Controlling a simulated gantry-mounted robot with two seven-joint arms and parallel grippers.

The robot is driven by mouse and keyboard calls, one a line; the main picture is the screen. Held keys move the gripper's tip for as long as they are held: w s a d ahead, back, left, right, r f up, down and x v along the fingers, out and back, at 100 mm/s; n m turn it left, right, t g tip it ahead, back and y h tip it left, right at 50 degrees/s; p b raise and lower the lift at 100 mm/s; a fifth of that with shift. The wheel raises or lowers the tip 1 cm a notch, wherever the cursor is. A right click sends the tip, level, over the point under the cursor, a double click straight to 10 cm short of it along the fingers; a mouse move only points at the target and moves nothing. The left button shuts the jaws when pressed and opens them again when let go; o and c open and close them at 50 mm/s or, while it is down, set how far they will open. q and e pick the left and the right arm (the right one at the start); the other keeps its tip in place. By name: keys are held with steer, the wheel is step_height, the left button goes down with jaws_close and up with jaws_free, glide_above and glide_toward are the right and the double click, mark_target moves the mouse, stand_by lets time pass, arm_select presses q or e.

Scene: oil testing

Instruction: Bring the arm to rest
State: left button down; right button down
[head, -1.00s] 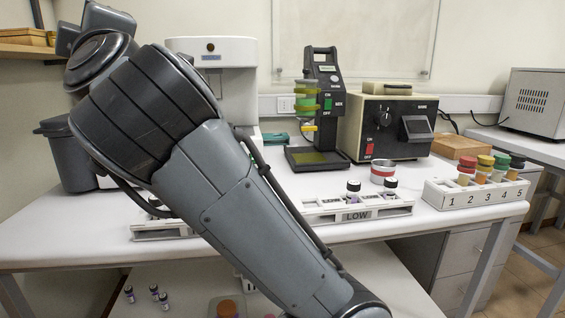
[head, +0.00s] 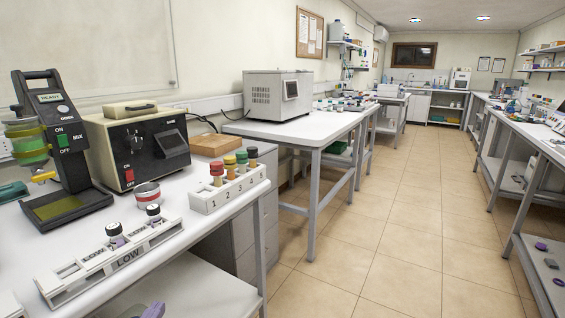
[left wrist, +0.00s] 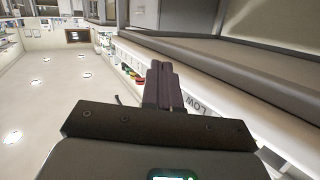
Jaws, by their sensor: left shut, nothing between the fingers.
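My left gripper (head: 153,311) barely shows at the bottom edge of the head view, where only its purple-grey fingertips are visible. In the left wrist view its two dark purple fingers (left wrist: 163,85) are pressed together with nothing between them. The fingertips appear in front of and below the white LOW rack (head: 110,262), apart from it in the head view. Part of the LOW lettering shows beside the fingers in the wrist view. The rest of my left arm is out of the head view. My right gripper is in neither view.
The LOW rack holds black-capped vials at the table's front. A numbered rack (head: 228,194) with coloured caps, a mixer (head: 60,150), a black-fronted device (head: 137,148) and a tin (head: 147,194) stand on the same table. The tiled aisle (head: 390,225) on the right is clear.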

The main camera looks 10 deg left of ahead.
arm_select(q)
steer(key=s+d+f+m+g+h+p, duration=0.1)
steer(key=s+d+f+g, duration=0.15)
steer(key=s+f, duration=0.4)
steer(key=s+d+f+m+g+h, duration=0.1)
steer(key=s+d+f+g, duration=0.2)
steer(key=f, duration=0.7)
steer(key=s+d+f+g+p, duration=0.1)
steer(key=s+f+g, duration=0.2)
steer(key=s+f, duration=0.35)
steer(key=s+d+f+g+p, duration=0.1)
steer(key=s+f+g, duration=0.3)
steer(key=s, duration=0.6)
step_height(320, 180, up, 38)
steer(key=p, duration=3.7)
steer(key=shift+w+r+t, duration=0.15)
steer(key=shift+w+t, duration=0.2)
steer(key=shift+w, duration=0.1)
